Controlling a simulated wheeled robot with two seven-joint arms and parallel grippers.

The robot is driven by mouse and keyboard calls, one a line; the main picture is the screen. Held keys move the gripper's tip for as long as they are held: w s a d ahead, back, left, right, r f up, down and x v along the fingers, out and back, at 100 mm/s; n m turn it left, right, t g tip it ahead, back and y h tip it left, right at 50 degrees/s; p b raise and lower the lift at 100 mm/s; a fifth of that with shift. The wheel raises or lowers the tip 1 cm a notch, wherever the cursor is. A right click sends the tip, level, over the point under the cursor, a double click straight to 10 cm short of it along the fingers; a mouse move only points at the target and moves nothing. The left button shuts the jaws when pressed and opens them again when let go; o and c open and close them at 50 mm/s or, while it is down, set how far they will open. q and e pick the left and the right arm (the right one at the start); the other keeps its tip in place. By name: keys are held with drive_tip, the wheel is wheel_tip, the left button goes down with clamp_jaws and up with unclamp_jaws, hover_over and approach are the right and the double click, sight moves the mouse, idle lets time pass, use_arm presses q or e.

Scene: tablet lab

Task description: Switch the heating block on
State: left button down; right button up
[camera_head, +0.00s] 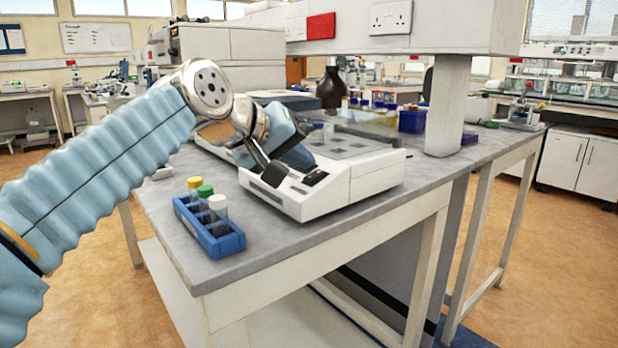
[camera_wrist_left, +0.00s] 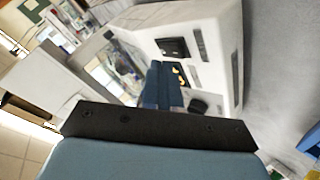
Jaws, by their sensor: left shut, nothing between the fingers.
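The heating block (camera_head: 345,185) is a white bench unit with a sloped front panel near the bench's front edge. A dark square part (camera_head: 316,177) that looks like a switch sits at the panel's right; it also shows in the wrist view (camera_wrist_left: 172,47). I cannot tell which way it is set. My left gripper (camera_head: 272,172) is shut and empty, with its fingertips over the panel's left part, left of the dark square. In the wrist view the blue fingers (camera_wrist_left: 165,85) partly cover the panel beside small orange marks. Contact cannot be told. My right gripper is not in view.
A blue rack (camera_head: 222,243) with yellow-, green- and white-capped tubes stands left of the unit, near the bench edge. A brown bottle (camera_head: 331,88) stands behind. A white pillar (camera_head: 447,105) rises at the right. Grey bench (camera_head: 400,195) right of the unit is clear.

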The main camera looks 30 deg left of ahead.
use_arm(q)
drive_tip(key=shift+f, duration=0.1)
idle(0.7)
drive_tip(key=shift+w+f, duration=0.1)
drive_tip(key=shift+f, duration=0.2)
drive_tip(key=shift+f+b, duration=0.3)
drive_tip(key=shift+b, duration=0.15)
idle(0.4)
drive_tip(key=shift+r, duration=0.1)
drive_tip(key=shift+r+p, duration=0.65)
drive_tip(key=r+p, duration=0.2)
drive_tip(key=s+r+p, duration=0.1)
drive_tip(key=r+p, duration=0.1)
drive_tip(key=r, duration=0.1)
drive_tip(key=shift+s+a, duration=0.1)
drive_tip(key=shift+a, duration=0.1)
idle(0.7)
